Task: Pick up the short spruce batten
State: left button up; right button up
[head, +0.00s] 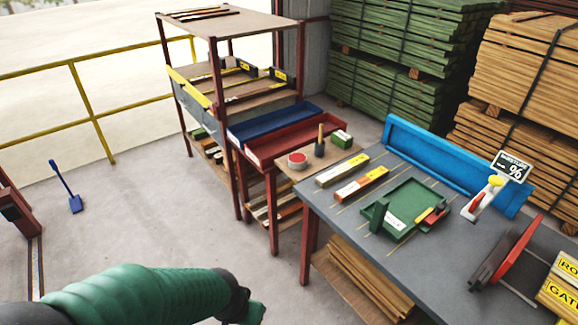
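Two short labelled battens lie side by side on the grey table (330,207). One is pale with a yellow end (342,170); the other is orange and white (361,184). I cannot read their labels, so I cannot tell whether either is the short spruce batten. My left arm, in a green sleeve, comes in at the bottom left. My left gripper (256,312) is at the bottom edge, left of and apart from the table. It is partly cut off and its fingers are not clear. My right gripper is not in view.
A green tray (436,198) and a moisture sign (511,166) are on the table, with a blue channel (455,160) along its back. A shelf rack (215,100) and blue and red trays (290,142) stand behind. The floor at left is mostly clear.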

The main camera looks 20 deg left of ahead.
aim_at(324, 179)
jog(key=u, duration=0.1)
jog(key=z, duration=0.25)
jog(key=i+j+z, duration=0.2)
jog(key=z, duration=0.25)
jog(key=i+j+z, duration=0.15)
jog(key=j+z, duration=0.3)
jog(key=i+j+z, duration=0.1)
jog(key=j+z, duration=0.3)
